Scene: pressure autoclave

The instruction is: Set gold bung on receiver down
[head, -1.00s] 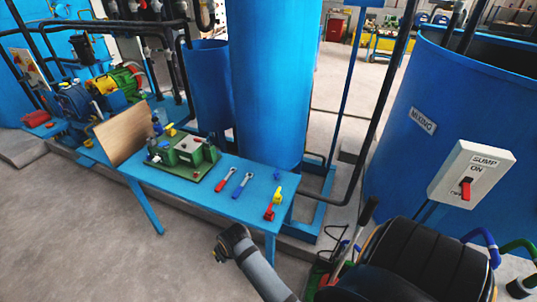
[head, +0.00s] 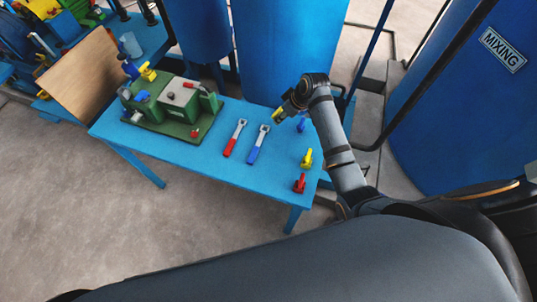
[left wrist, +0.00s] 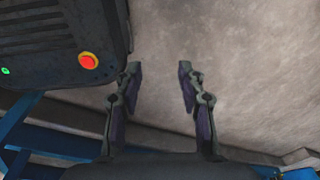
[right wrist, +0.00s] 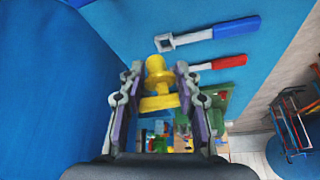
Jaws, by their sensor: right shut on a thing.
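In the head view my right gripper (head: 287,110) is above the back right of the blue bench. It is shut on the gold bung (head: 279,115), which sits upright between the fingers in the right wrist view (right wrist: 158,88). A green unit (head: 180,107) with a grey block stands on the bench, left of the gripper and apart from it. I cannot tell which part is the receiver. My left gripper (left wrist: 159,75) is open and empty over the floor in the left wrist view, and is not in the head view.
The blue bench (head: 225,178) carries a red-handled wrench (head: 234,138), a blue-handled wrench (head: 258,145), a blue fitting (head: 301,125), a yellow fitting (head: 306,159) and a red fitting (head: 299,184). A wooden board (head: 80,73) leans at its left. A blue tank (head: 285,45) stands behind.

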